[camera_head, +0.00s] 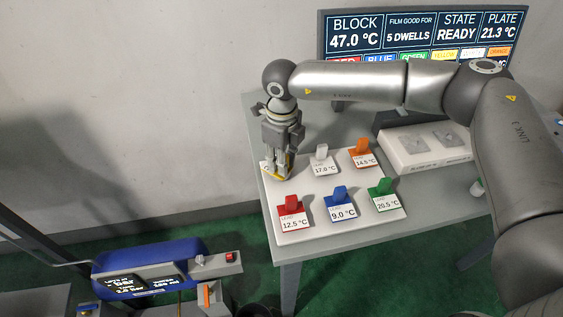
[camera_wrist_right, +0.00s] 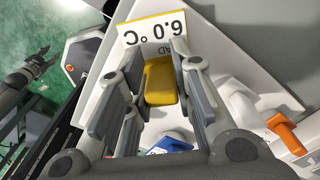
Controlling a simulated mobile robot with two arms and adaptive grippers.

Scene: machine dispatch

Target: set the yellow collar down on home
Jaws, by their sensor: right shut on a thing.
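My right gripper (camera_head: 281,170) is shut on the yellow collar (camera_wrist_right: 160,82) at the far left of the white board (camera_head: 294,237). The collar's white 6.0 °C label plate (camera_wrist_right: 158,32) shows beyond the fingers in the right wrist view. In the head view the fingers hide most of the collar, and only a little yellow shows. I cannot tell whether its base touches the board. No mark reading home is legible. A dark gripper, seemingly my left one (camera_wrist_right: 38,64), shows over the green floor with its fingers apart.
On the board stand the white (camera_head: 322,158), orange (camera_head: 363,154), red (camera_head: 292,213), blue (camera_head: 341,204) and green (camera_head: 383,195) collars. A screen (camera_head: 420,38) stands behind. A blue machine (camera_head: 150,265) is at lower left.

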